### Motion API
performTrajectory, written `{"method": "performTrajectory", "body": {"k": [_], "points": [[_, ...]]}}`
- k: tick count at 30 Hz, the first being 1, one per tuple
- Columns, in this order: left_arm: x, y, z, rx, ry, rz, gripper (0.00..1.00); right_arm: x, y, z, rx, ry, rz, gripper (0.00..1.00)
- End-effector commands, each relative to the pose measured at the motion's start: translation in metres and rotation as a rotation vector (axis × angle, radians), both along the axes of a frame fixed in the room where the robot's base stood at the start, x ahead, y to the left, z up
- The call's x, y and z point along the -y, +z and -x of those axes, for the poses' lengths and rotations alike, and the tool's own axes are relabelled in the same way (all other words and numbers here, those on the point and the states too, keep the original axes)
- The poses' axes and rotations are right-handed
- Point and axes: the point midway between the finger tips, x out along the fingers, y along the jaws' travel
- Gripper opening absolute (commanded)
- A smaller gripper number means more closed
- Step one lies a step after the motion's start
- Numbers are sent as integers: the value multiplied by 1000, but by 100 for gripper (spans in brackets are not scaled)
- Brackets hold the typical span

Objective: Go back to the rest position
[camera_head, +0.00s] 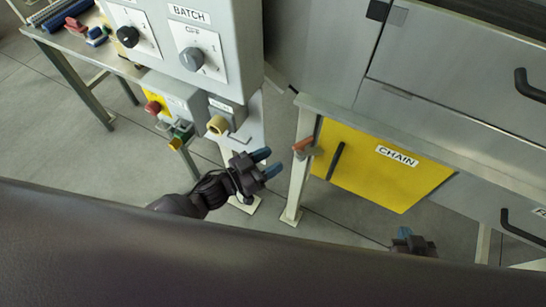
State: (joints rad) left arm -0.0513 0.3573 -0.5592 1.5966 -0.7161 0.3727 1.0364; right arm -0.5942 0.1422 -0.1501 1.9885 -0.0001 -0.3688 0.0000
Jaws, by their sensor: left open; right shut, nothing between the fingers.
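My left gripper (267,163) is in the middle of the view, in front of the control box and the table leg. Its two blue-tipped fingers are apart and nothing is between them. My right gripper (404,233) is at the lower right, below the yellow drawer. Only its top shows, with its fingertips close together and no object seen in them. The rest of it is hidden behind my dark body at the bottom of the picture.
A grey control box (222,12) with two dials stands above left. Below it are red, green and yellow buttons and a yellowish knob (217,125). Open floor (60,140) lies left.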

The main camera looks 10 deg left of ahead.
Motion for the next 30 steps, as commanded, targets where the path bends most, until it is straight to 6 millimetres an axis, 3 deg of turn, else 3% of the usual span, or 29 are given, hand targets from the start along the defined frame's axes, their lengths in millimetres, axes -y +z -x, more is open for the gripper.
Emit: {"method": "performTrajectory", "body": {"k": [13, 17, 20, 23, 30], "points": [[0, 0, 0, -1, 3, 0, 48, 0, 1, 2, -1, -1, 0, 0], [-10, 0, 2, -3, 73, 0, 48, 1, -1, 5, -8, -3, 0, 0], [-32, 1, 6, -15, 210, -13, 48, 1, -2, 7, -12, -5, 0, 0], [-66, -4, 17, -58, 388, -60, 48, 1, -3, 8, -13, -5, 0, 0], [-151, -26, 73, -269, 699, -247, 48, 1, -2, 6, -10, -4, 0, 0]]}}
